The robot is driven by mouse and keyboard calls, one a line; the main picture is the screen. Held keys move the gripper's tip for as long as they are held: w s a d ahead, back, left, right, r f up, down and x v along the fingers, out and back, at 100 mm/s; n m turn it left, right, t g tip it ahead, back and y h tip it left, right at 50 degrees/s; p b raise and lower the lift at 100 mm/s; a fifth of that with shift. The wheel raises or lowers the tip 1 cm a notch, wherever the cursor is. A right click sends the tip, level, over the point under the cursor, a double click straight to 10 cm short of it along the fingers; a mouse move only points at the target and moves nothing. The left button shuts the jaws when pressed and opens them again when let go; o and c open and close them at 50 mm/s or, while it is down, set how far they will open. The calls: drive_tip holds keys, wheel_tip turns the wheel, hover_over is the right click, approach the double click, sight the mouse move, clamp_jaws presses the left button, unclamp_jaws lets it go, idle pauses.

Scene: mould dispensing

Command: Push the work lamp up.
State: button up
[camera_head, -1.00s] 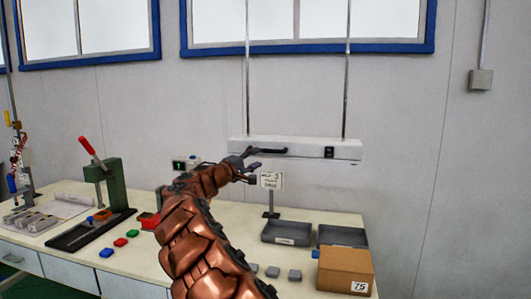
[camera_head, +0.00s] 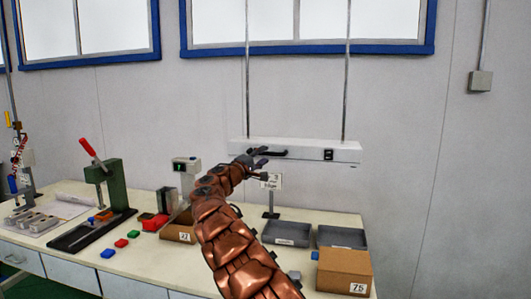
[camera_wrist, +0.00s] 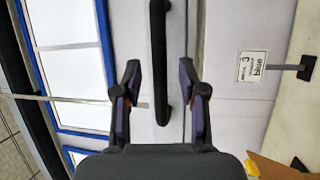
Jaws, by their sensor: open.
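The work lamp (camera_head: 305,147) is a long white bar hanging on two thin vertical rods in front of the wall. A black bar handle (camera_head: 296,153) is on its front, left of a black switch (camera_head: 328,154). My gripper (camera_head: 262,160) is at the left part of the handle, partly covering it in the head view. In the wrist view the handle (camera_wrist: 159,55) runs down the middle and its near end lies between the two spread fingers (camera_wrist: 162,100). There is a gap on both sides. Whether the handle is within fingertip depth is hard to tell.
Below the lamp, a sign on a stand (camera_head: 270,182), two grey trays (camera_head: 286,242) and a cardboard box (camera_head: 344,285) stand on the bench. A green press (camera_head: 117,187) with a red lever is at the left. Wall around the lamp is clear; windows are above.

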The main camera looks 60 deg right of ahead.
drive_tip(key=shift+d+r+p, duration=0.2)
drive_tip(key=shift+d+p, duration=0.25)
drive_tip(key=shift+d, duration=0.7)
drive_tip(key=shift+c, duration=0.3)
clamp_jaws()
